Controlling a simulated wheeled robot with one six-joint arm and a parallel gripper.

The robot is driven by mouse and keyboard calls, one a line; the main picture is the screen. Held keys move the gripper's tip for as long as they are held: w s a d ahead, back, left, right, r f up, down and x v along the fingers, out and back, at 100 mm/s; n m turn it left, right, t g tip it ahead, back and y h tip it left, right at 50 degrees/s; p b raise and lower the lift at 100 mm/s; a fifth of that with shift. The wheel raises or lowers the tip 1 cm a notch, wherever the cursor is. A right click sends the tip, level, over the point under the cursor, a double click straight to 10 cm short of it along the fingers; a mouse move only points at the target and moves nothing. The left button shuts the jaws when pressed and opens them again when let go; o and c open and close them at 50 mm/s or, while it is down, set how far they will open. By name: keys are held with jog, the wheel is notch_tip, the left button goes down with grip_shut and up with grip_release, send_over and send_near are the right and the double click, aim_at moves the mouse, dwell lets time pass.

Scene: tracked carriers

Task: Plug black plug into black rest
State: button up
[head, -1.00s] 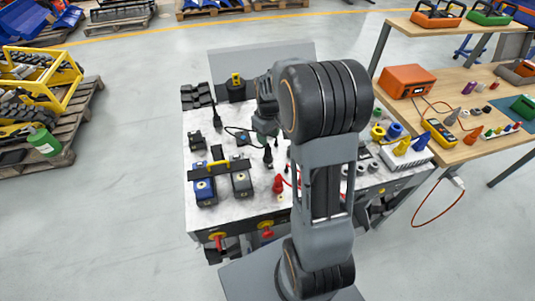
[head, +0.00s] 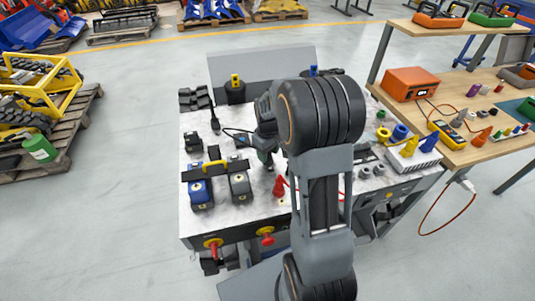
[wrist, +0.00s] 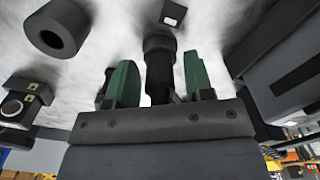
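A black plug (wrist: 160,62) stands between the two green fingers of my gripper (wrist: 158,80) in the wrist view. The fingers are open, with a narrow gap visible on each side of the plug. In the head view my gripper (head: 265,157) is low over the middle of the worktable (head: 225,222) and hides the plug. A dark hollow cylinder (wrist: 58,28) lies left of the fingers in the wrist view. I cannot tell which dark fitting is the black rest; a black holder with a yellow top (head: 235,92) stands at the table's back.
A blue unit (head: 201,192) and a grey unit (head: 240,187) under a yellow handle stand at the front left. Yellow and blue fittings (head: 400,132) crowd the right. My arm covers the centre.

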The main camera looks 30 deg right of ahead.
grip_shut()
jog(key=shift+r, duration=0.1)
jog(key=shift+r+p, duration=1.1)
jog(key=shift+r, duration=0.2)
jog(key=shift+r+p, duration=1.45)
jog(key=shift+r, duration=0.35)
